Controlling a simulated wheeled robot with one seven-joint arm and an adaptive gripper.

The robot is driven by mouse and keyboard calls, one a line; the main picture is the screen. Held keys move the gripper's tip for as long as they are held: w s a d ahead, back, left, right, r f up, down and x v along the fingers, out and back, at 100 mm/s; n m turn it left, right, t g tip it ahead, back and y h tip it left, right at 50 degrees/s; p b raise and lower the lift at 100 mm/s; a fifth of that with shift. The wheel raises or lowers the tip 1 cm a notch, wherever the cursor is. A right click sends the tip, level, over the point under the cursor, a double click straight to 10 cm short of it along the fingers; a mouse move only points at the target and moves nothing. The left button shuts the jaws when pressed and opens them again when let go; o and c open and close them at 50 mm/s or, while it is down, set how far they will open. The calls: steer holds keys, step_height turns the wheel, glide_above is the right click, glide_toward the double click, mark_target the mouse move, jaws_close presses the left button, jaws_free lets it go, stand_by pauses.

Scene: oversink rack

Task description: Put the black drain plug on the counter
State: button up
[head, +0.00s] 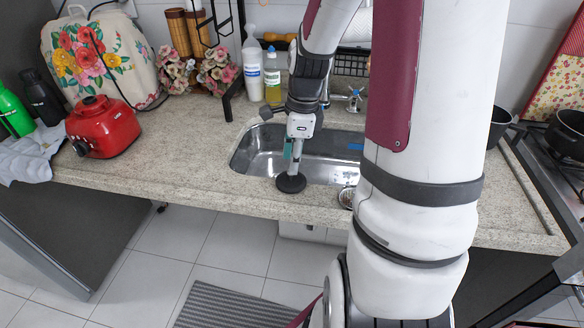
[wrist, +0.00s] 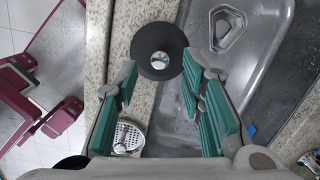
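The black drain plug (head: 291,183) is a round black disc at the sink's front rim, by the counter's front strip. In the wrist view the plug (wrist: 151,62) shows from above with a shiny metal knob at its centre. It overlaps the counter strip (wrist: 120,27) and the sink edge. My gripper (head: 292,165) points down above the plug. In the wrist view my gripper (wrist: 160,68) is open, its teal-padded fingers apart on either side of the plug's near edge. I cannot tell whether a fingertip touches the disc.
The steel sink basin (head: 262,164) is beside the plug. A metal strainer (head: 346,197) lies on the counter to the right. The counter (head: 190,160) to the left is clear up to a red appliance (head: 100,125). Bottles (head: 253,70) stand behind the sink.

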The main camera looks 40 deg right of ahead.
mark_target(297, 180)
step_height(297, 180, up, 7)
steer(key=s+a+r+n+t+h, duration=0.1)
steer(key=s+a+r+n, duration=0.4)
steer(key=a+r+n, duration=0.45)
steer(key=s+a+n+t, duration=0.2)
steer(key=s+a+n, duration=0.6)
steer(key=n, duration=0.8)
steer(key=shift+s+a+r, duration=0.35)
steer(key=shift+s, duration=0.85)
